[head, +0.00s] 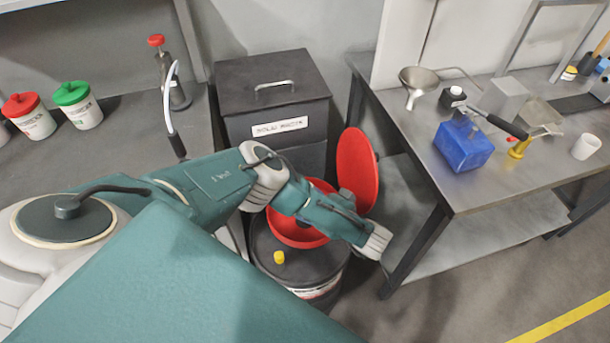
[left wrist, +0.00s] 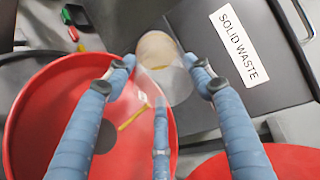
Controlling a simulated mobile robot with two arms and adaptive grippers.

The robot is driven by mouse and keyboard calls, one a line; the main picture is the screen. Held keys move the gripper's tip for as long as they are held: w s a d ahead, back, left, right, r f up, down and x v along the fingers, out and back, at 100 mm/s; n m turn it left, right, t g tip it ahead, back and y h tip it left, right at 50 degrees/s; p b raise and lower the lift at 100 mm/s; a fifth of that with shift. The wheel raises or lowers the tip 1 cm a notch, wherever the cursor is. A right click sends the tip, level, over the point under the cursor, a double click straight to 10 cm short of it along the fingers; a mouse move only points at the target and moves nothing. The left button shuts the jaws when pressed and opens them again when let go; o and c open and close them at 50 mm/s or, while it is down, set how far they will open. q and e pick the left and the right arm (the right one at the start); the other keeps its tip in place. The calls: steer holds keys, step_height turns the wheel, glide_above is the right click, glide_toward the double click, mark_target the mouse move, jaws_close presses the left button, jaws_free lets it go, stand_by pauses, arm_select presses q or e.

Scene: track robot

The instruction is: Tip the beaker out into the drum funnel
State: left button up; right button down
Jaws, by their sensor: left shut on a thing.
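The red drum funnel (head: 292,236) sits on the dark drum (head: 318,276), its red lid (head: 357,168) raised at the right. My left arm reaches over the funnel and hides part of it; its gripper fingers and the beaker are hidden in the head view. In the left wrist view my left gripper (left wrist: 160,78) is shut on a clear beaker (left wrist: 176,86), which looks tilted, with a tan round end. The funnel (left wrist: 45,115) lies below and left of it, with a thin yellow streak in front of the red bowl. My right gripper is out of view.
A dark solid waste bin (head: 270,85) stands right behind the drum. Red-lidded (head: 30,116) and green-lidded (head: 78,106) jars stand at the left.

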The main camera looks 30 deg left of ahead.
arm_select(q)
steer(key=shift+w+d+f, duration=0.1)
steer(key=shift+d, duration=0.2)
steer(key=shift+r+y+p, duration=0.3)
steer(key=shift+r+p, duration=0.05)
steer(key=shift+r, duration=0.25)
steer(key=shift+d+r+y+p, duration=0.15)
steer(key=shift+r+y+p, duration=0.45)
steer(key=shift+r+p, duration=0.75)
steer(key=shift+r, duration=0.35)
stand_by(0.5)
steer(key=shift+h, duration=0.4)
steer(key=f+b, duration=0.2)
steer(key=f, duration=0.1)
steer(key=f+b, duration=0.1)
steer(key=f, duration=0.1)
steer(key=shift+a+b, duration=0.25)
steer(key=shift+b, duration=0.15)
steer(key=shift+a+f+b, duration=0.1)
steer(key=shift+f+b, duration=0.25)
steer(key=shift+a+r+h+p, duration=0.15)
steer(key=shift+r+h+p, duration=0.15)
steer(key=shift+r+p, duration=0.25)
